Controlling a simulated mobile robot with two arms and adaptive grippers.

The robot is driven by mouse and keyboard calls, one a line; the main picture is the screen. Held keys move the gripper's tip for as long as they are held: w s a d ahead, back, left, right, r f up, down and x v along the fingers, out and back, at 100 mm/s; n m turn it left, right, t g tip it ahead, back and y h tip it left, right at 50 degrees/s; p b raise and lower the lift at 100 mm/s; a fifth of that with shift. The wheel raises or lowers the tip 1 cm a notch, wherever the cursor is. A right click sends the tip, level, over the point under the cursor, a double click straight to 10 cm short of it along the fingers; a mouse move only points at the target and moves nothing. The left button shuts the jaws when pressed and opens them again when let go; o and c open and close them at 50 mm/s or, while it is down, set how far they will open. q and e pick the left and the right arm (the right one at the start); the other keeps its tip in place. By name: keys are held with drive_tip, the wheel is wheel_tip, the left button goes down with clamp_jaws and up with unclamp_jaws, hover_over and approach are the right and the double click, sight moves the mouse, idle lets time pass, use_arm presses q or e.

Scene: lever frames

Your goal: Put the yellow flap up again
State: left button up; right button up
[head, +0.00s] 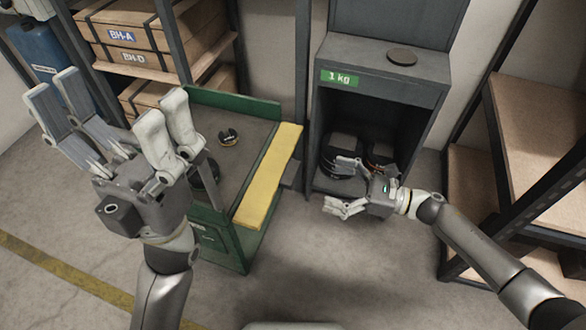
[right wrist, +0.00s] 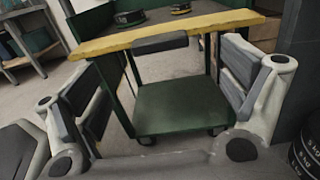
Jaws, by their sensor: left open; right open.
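The yellow flap (head: 268,177) is a long board along the right side of the green cart (head: 237,243). In the right wrist view the flap (right wrist: 200,26) shows nearly edge-on across the cart's top and looks folded out roughly level; its exact tilt is hard to tell. A dark tab (head: 291,175) sticks out from its outer edge. My right gripper (head: 342,188) is open and empty, right of the flap and apart from it, its fingers pointing at the cart. My left gripper (head: 117,108) is open and empty, raised left of the cart with fingers upward.
A dark cabinet (head: 325,115) with a 1 kg label stands behind my right gripper, with black round items inside. Round items (head: 229,137) lie on the cart top. Shelves with wooden crates (head: 130,35) stand at back left, another shelf (head: 530,110) at right. Floor between is clear.

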sight(292, 172)
drive_tip(key=b+x, duration=0.2)
drive_tip(key=x, duration=0.8)
drive_tip(key=shift+a, duration=0.3)
drive_tip(key=shift+r, duration=0.1)
drive_tip(key=c, duration=1.5)
